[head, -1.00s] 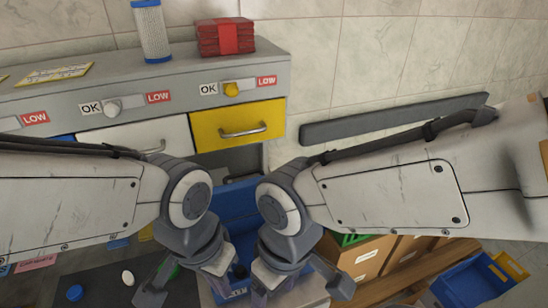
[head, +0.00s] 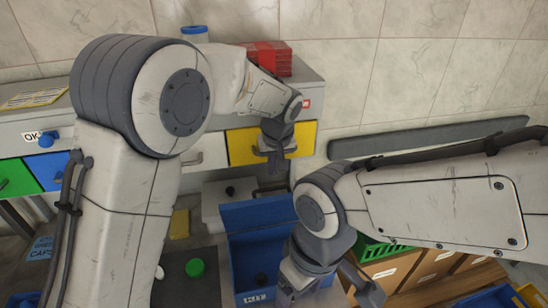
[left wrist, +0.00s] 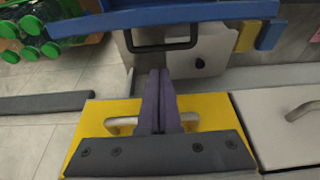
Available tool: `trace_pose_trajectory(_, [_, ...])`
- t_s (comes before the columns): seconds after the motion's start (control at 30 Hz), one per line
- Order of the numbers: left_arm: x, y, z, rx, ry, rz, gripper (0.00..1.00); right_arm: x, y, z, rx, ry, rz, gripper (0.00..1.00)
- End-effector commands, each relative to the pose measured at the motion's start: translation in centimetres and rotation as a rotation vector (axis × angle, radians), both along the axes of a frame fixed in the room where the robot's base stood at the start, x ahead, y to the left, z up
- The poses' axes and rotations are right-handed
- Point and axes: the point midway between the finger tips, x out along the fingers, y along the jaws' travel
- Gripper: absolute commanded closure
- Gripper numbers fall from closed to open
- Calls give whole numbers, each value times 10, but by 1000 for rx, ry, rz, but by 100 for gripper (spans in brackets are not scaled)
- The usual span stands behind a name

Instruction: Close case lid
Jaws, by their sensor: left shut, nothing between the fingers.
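The blue case marked KIT (head: 256,297) stands in the lower middle of the head view. Its blue lid (head: 262,216) stands raised at the far side, so the case is open. My left gripper (head: 271,166) is beyond the lid, in front of the yellow drawer. In the left wrist view its fingers (left wrist: 160,80) are shut and empty, with the lid's blue edge (left wrist: 190,14) across the top, apart from the fingertips. My right gripper (head: 325,288) is beside the case, at its right. Its fingertips are mostly hidden.
The yellow drawer (head: 243,148) with its metal handle is close to my left gripper; it also shows in the left wrist view (left wrist: 96,112). A grey box with a black knob (head: 230,190) is behind the case. A green cap (head: 195,267) lies left of it. Cardboard boxes (head: 390,272) stand at right.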

Motion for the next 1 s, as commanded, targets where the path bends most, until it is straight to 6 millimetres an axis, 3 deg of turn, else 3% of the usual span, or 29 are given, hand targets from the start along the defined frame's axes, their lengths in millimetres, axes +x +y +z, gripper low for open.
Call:
trace_pose_trajectory(0.2, [10, 2, -32, 2, 3, 0, 100, 0, 0, 16, 0, 0, 2, 22])
trace_pose_trajectory(0.33, [14, 3, -43, 0, 2, -2, 100, 0, 0, 19, 0, 0, 3, 22])
trace_pose_trajectory(0.8, [15, 2, -48, -1, -1, -3, 100, 0, 0, 18, 0, 0, 3, 22])
trace_pose_trajectory(1.0, [19, -12, -51, 4, -24, -22, 100, 0, 0, 8, 0, 0, 2, 22])
